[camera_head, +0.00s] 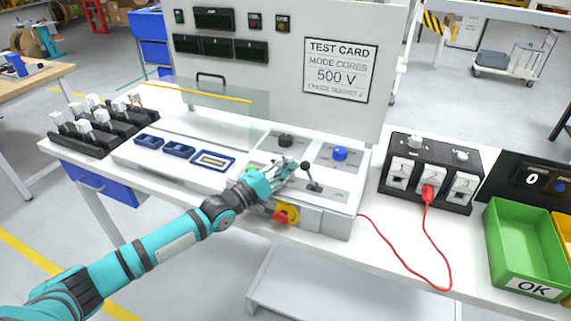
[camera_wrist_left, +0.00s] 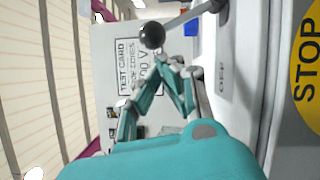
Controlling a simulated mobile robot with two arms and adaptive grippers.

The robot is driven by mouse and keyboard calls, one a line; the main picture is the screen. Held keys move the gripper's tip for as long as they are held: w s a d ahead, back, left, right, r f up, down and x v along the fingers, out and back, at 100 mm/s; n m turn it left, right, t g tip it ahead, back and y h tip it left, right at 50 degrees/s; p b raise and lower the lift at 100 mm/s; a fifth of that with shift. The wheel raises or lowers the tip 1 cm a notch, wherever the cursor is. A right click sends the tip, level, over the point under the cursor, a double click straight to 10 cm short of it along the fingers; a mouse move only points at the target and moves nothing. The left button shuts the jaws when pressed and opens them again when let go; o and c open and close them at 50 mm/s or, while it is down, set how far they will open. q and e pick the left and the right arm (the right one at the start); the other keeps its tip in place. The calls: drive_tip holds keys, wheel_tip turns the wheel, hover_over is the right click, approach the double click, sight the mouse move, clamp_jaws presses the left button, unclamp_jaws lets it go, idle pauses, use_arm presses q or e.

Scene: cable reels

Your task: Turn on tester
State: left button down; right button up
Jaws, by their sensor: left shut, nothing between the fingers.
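The tester is a white console with an upright panel (camera_head: 290,75) that carries a test card (camera_head: 339,70) reading 500 V; its display windows are dark. On its deck are a black knob (camera_head: 286,140), a blue knob (camera_head: 340,153) and a lever with a black ball (camera_head: 305,166). A red stop button (camera_head: 286,215) on a yellow ring sits on the front. My left gripper (camera_head: 294,165) is shut and empty, just left of the lever. In the left wrist view the ball (camera_wrist_left: 152,35) is close to the fingertips (camera_wrist_left: 168,62); I cannot tell whether they touch. My right gripper is out of view.
A clear guard (camera_head: 225,105) stands over the deck's left part. Black racks with white connectors (camera_head: 95,125) are at the left. At the right are a socket box (camera_head: 430,170) with a red cable (camera_head: 425,240) and a green OK bin (camera_head: 522,240).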

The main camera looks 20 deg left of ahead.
use_arm(q)
drive_tip(key=shift+r, duration=0.15)
drive_tip(key=shift+d+r+m+p, duration=0.15)
drive_tip(key=shift+m+p, duration=0.15)
drive_tip(key=shift+p, duration=0.2)
drive_tip(key=shift+d+r+p, duration=0.15)
drive_tip(key=shift+p, duration=0.2)
